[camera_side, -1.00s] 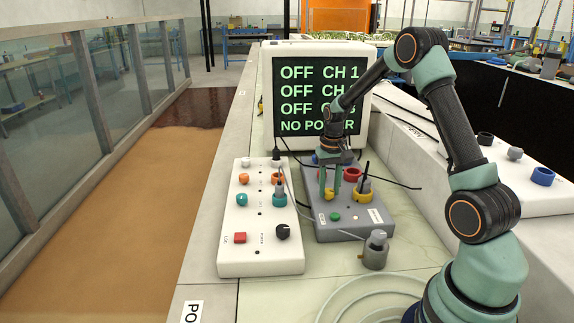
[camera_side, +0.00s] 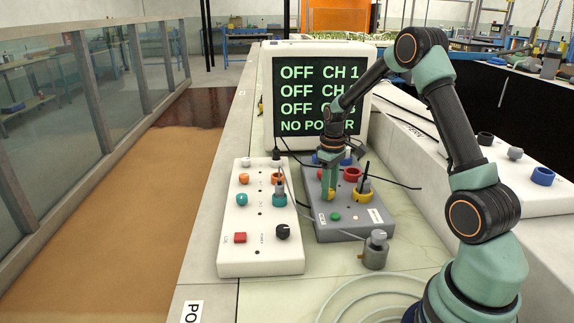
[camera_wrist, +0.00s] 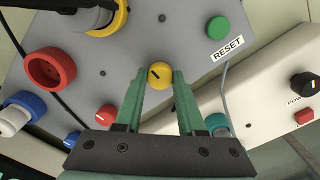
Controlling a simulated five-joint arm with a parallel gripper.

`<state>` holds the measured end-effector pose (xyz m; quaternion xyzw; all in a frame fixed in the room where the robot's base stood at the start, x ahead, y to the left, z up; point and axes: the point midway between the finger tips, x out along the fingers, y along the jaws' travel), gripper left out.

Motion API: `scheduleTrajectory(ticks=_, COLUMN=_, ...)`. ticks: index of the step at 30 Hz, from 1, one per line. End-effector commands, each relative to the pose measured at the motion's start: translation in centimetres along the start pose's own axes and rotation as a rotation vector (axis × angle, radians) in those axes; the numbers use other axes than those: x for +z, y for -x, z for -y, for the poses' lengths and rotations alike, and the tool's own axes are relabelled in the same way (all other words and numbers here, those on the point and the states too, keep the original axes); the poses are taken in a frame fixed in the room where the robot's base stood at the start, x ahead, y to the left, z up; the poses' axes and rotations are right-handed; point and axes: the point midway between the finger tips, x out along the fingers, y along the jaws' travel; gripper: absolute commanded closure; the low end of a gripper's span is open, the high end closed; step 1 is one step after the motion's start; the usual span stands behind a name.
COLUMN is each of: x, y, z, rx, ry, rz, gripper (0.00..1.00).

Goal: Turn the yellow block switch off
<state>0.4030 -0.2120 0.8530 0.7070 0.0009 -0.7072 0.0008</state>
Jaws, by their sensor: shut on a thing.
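The yellow switch knob (camera_wrist: 160,75) is round with a short dark mark on its face, and sits on the grey box (camera_side: 347,228). In the wrist view it lies between the fingertips of my gripper (camera_wrist: 160,79), which is shut on it from both sides. In the side view my gripper (camera_side: 328,196) points down at the left part of the grey box, and its green fingers mostly hide the knob. The monitor (camera_side: 316,95) behind shows OFF lines and NO POWER, partly covered by my arm.
A yellow ring socket (camera_side: 362,195) with a plug, a red ring (camera_side: 352,174) and a green RESET button (camera_side: 335,216) are close by. The white box (camera_side: 261,254) with knobs stands left. A grey cylinder (camera_side: 376,249) with a cable stands in front.

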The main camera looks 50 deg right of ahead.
Motion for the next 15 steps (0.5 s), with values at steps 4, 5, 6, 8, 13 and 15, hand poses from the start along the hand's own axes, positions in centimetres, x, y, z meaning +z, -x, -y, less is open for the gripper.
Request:
scheduleTrajectory(ticks=4, x=-0.02, y=0.19, z=-0.01, rx=0.000, ry=0.013, rz=0.000, gripper=1.00)
scheduleTrajectory(ticks=5, x=-0.02, y=0.19, z=-0.01, rx=0.000, ry=0.014, rz=0.000, gripper=1.00)
scheduleTrajectory(ticks=6, x=-0.02, y=0.19, z=-0.01, rx=0.000, ry=0.015, rz=0.000, gripper=1.00)
scheduleTrajectory(ticks=8, x=-0.03, y=0.19, z=-0.01, rx=0.000, ry=0.015, rz=0.000, gripper=1.00)
scheduleTrajectory(ticks=13, x=-0.03, y=0.19, z=-0.01, rx=0.000, ry=0.015, rz=-0.001, gripper=1.00)
scheduleTrajectory(ticks=15, x=-0.03, y=0.19, z=-0.01, rx=0.000, ry=0.015, rz=-0.001, gripper=0.54)
